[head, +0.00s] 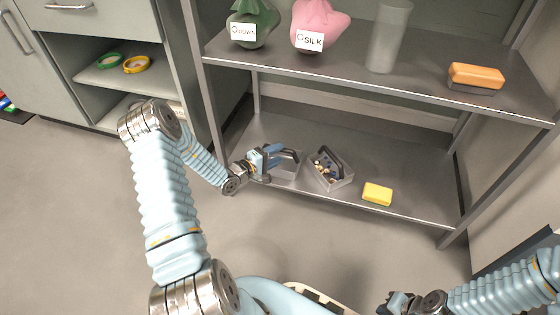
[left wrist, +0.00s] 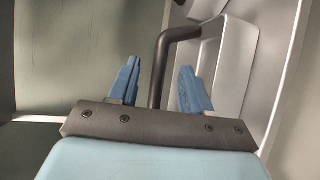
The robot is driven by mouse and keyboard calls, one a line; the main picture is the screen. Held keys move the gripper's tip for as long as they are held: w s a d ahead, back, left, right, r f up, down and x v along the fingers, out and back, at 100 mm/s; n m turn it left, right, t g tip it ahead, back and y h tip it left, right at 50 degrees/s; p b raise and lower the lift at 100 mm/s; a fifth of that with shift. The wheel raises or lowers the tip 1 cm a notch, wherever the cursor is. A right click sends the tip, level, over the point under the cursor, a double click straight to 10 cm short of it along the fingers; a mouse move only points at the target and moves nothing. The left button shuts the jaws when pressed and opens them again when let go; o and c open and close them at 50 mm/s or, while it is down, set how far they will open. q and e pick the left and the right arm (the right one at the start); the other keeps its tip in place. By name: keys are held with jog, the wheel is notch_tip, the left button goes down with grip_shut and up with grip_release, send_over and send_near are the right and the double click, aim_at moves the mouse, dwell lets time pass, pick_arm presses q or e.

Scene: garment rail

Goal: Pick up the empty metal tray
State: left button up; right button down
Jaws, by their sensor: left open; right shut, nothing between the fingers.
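The empty metal tray (head: 286,172) sits on the lower shelf at its left front, partly hidden by my left gripper (head: 276,158). In the left wrist view the tray's pale wall (left wrist: 234,62) is at the right. Its dark bar handle (left wrist: 165,50) rises between the two blue fingers of my left gripper (left wrist: 158,88). The fingers are open on either side of the handle, with gaps visible. My right gripper (head: 396,303) is shut and empty, low at the bottom right, away from the shelf.
A second handled tray (head: 345,183) with small items stands right beside the empty one. A yellow sponge (head: 377,194) lies further right. The upper shelf (head: 340,75) overhangs with labelled bags, a clear cylinder (head: 390,38) and an orange brush (head: 476,76).

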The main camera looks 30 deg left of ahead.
aim_at(286, 151)
pick_arm(q)
jog(key=x, duration=0.2)
jog(key=b+x, duration=0.1)
jog(key=x, duration=0.1)
jog(key=shift+w+d+f, duration=0.1)
jog(key=shift+w+d, duration=0.2)
jog(key=shift+d, duration=0.05)
jog(key=shift+c, duration=0.4)
grip_shut()
